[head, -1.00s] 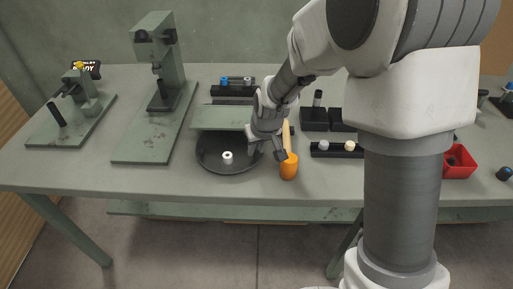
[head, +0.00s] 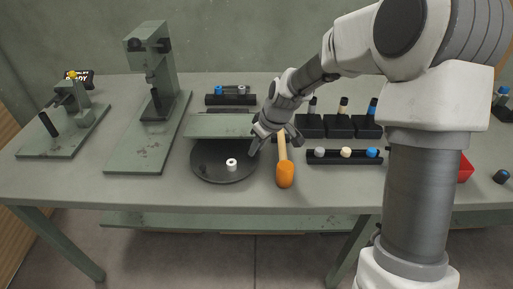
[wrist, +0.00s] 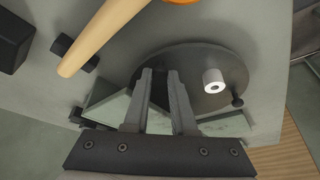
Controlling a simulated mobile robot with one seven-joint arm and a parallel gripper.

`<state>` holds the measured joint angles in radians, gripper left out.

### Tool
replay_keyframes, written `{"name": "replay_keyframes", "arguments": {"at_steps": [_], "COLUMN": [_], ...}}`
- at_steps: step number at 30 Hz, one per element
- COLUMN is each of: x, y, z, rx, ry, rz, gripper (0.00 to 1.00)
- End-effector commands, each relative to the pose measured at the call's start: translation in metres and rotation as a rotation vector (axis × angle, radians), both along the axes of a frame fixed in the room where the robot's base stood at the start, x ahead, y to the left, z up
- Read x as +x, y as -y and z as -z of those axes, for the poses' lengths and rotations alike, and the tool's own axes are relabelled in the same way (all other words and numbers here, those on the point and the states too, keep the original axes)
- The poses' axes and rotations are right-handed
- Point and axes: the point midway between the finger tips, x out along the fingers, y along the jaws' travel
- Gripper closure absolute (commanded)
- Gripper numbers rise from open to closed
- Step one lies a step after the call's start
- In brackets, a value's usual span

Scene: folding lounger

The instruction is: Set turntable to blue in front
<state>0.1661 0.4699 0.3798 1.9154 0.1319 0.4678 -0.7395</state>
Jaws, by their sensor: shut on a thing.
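The turntable (head: 215,176) is a dark round disc on the bench, its rear half under a green plate (head: 220,125). A white ring-shaped piece (head: 231,164) stands on its front part. It also shows in the wrist view (wrist: 213,82), with a small dark knob (wrist: 238,102) near the disc's rim. No blue piece shows on the uncovered part. My gripper (head: 266,143) is at the disc's right edge.
A mallet with an orange head (head: 285,175) lies just right of my gripper. Black holders with blue, white and tan pieces (head: 345,154) stand farther right. A green press (head: 150,75) stands left of the turntable. The front bench strip is clear.

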Motion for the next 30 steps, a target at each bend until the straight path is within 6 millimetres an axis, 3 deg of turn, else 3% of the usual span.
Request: {"name": "replay_keyframes", "arguments": {"at_steps": [5,6,10,22,30], "x": [0.0,0.0,0.0,-0.002,-0.018], "y": [0.0,0.0,0.0,-0.001,-0.007], "z": [0.0,0.0,0.0,0.0,0.0], "rx": [0.0,0.0,-0.001,-0.003,-0.004], "ry": [0.0,0.0,0.001,0.002,0.0], "rz": [0.002,0.002,0.003,0.028,0.182], "gripper": [1.0,0.68,0.47,0.47,0.47]}}
